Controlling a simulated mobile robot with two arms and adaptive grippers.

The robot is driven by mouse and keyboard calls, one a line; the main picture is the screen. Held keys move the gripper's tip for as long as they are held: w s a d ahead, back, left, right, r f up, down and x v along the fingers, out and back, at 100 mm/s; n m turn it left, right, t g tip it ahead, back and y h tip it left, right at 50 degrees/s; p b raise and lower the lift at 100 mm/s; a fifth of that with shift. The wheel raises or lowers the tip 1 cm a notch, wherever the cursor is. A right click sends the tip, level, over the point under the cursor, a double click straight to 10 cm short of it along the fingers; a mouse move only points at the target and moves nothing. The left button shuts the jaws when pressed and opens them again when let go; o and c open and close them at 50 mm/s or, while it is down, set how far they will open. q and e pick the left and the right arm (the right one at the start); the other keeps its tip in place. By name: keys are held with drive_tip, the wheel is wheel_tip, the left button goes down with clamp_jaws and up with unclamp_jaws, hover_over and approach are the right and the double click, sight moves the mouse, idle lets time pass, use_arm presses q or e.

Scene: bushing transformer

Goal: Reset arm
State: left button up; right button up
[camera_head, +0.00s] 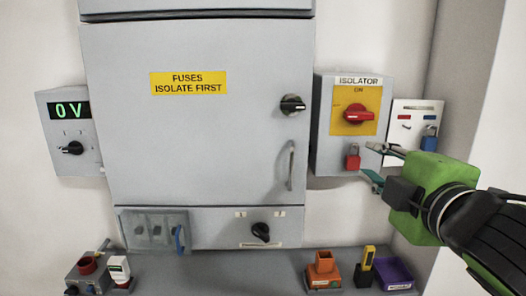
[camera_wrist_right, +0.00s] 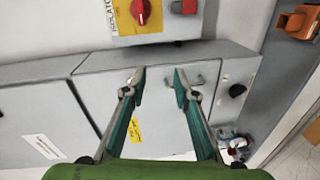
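My right gripper (camera_head: 368,161) comes in from the right in the head view. Its two fingers are spread apart with nothing between them, in front of the wall just right of and below the isolator box (camera_head: 322,135). The open fingers also show in the right wrist view (camera_wrist_right: 158,78), with the gap between them empty. The isolator has a red knob (camera_head: 358,114) on a yellow plate, and a red padlock (camera_head: 352,161) hangs below it, close left of the fingertips. My left gripper is not in view.
A large grey fuse cabinet (camera_head: 190,140) with a handle (camera_head: 291,166) stands left of the isolator. A small panel with a blue padlock (camera_head: 429,143) is behind my right gripper. A shelf (camera_head: 215,278) below holds an orange holder (camera_head: 323,272) and a purple tray (camera_head: 394,273).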

drive_tip(key=s+a+f+m+g, duration=0.1)
drive_tip(key=s+f+m+g, duration=0.2)
drive_tip(key=f, duration=1.2)
drive_tip(key=s+f+m+g, duration=0.1)
drive_tip(key=f+m+g, duration=0.35)
drive_tip(key=f, duration=1.15)
drive_tip(key=s+d+f+m+g+h, duration=0.1)
drive_tip(key=s+d+f+m+g, duration=0.2)
drive_tip(key=s+f, duration=0.8)
drive_tip(key=s+f+m+g, duration=0.3)
drive_tip(key=s+f+m, duration=0.2)
drive_tip(key=s+f, duration=0.6)
wheel_tip(320, 180, down, 28)
drive_tip(key=s+g+b, duration=0.1)
drive_tip(key=s+b, duration=0.1)
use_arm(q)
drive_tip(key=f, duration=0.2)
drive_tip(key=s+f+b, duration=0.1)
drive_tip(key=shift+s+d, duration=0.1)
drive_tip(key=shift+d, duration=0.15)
use_arm(e)
drive_tip(key=s+d+f+g, duration=0.1)
drive_tip(key=s+d+f, duration=0.2)
drive_tip(key=s+f, duration=1.3)
drive_tip(key=shift+s+f+n, duration=0.35)
drive_tip(key=shift+f, duration=0.3)
drive_tip(key=shift+w, duration=0.1)
drive_tip(key=shift+c, duration=0.4)
